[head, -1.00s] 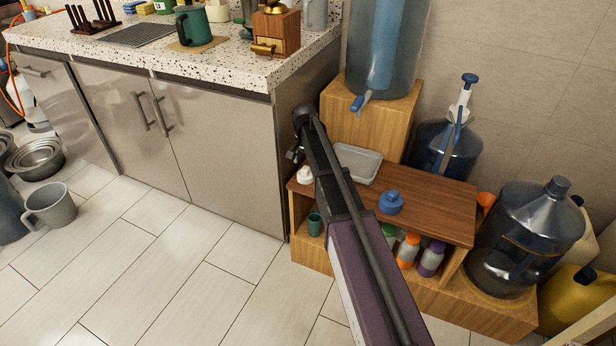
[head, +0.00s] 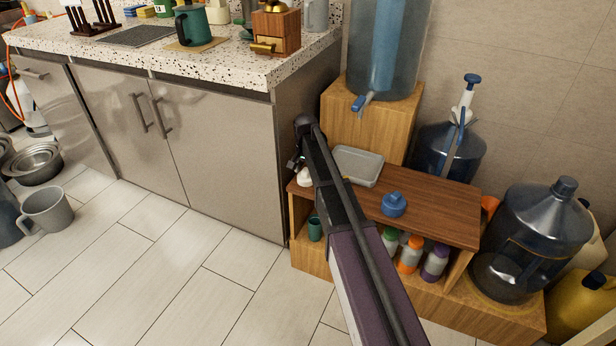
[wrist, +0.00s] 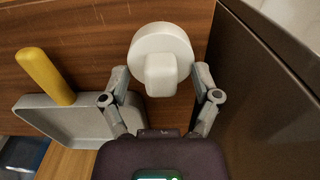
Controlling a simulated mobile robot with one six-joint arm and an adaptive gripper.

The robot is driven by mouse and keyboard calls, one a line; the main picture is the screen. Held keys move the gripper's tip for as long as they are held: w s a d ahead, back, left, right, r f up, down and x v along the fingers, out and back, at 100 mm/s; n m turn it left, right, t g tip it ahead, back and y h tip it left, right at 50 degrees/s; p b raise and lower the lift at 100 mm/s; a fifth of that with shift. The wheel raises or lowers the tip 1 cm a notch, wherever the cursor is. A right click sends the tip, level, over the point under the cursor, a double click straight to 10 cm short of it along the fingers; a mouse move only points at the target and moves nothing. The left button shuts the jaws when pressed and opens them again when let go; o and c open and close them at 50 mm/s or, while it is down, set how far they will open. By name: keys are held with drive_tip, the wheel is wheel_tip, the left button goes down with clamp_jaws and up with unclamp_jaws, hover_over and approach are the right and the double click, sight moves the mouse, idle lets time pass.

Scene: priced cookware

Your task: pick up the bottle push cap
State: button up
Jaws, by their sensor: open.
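A white round cap with a raised block on top, likely the push cap, lies on the brown wooden shelf top. It shows in the wrist view (wrist: 160,48) and partly behind my arm in the head view (head: 305,179). My gripper (wrist: 162,78) is open above it, one finger on each side of the raised block's near end. In the head view my gripper (head: 297,161) hangs just over the white cap. I cannot tell whether the fingers touch it. A blue cap-like piece (head: 393,204) lies farther right on the same shelf.
A grey tray (head: 358,166) sits left of the cap in the wrist view (wrist: 62,120), with a yellow handle (wrist: 45,76) across it. The counter's side panel (wrist: 262,90) stands close on the right. Large water bottles (head: 530,235) stand at the right.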

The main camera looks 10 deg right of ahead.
sight(306, 170)
drive_tip(key=c, duration=1)
drive_tip(key=shift+r, duration=0.15)
wheel_tip(306, 170, up, 4)
drive_tip(key=p, duration=0.4)
drive_tip(key=shift+f, duration=0.25)
drive_tip(key=s, duration=1)
drive_tip(key=s+r+p, duration=0.1)
drive_tip(key=s, duration=0.5)
drive_tip(key=shift+r, duration=0.1)
drive_tip(key=shift+s+d, duration=0.1)
